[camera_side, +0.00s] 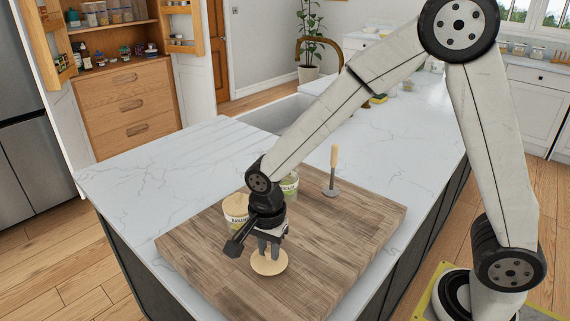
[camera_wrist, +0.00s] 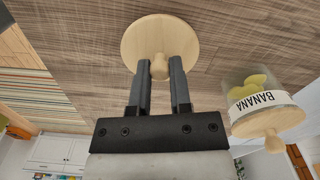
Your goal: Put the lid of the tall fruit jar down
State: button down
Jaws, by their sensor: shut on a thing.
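A round pale wooden lid (camera_side: 269,264) with a knob is at the near part of the wooden board. My gripper (camera_side: 268,249) points down and is shut on the lid's knob; in the wrist view the fingers (camera_wrist: 160,68) stand either side of the knob, with the lid's disc (camera_wrist: 160,32) beyond. The lid looks level, at or very close to the board; I cannot tell whether it touches. A jar with green contents (camera_side: 290,186) stands behind my wrist, partly hidden; its top is unclear.
A lidded jar labelled BANANA (camera_side: 236,212) stands left of my wrist and shows at right in the wrist view (camera_wrist: 262,98). A wooden-handled tool (camera_side: 333,172) stands upright at the back of the board (camera_side: 345,225). The board's right side is clear.

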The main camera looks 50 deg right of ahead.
aim_at(269, 249)
jog(key=shift+f, duration=0.4)
jog(key=shift+f, duration=0.15)
jog(key=c, duration=0.5)
grip_release()
jog(key=shift+c, duration=0.2)
notch_tip(269, 249, up, 12)
jog(key=shift+r, duration=0.2)
jog(key=shift+f, duration=0.1)
dwell(0.4)
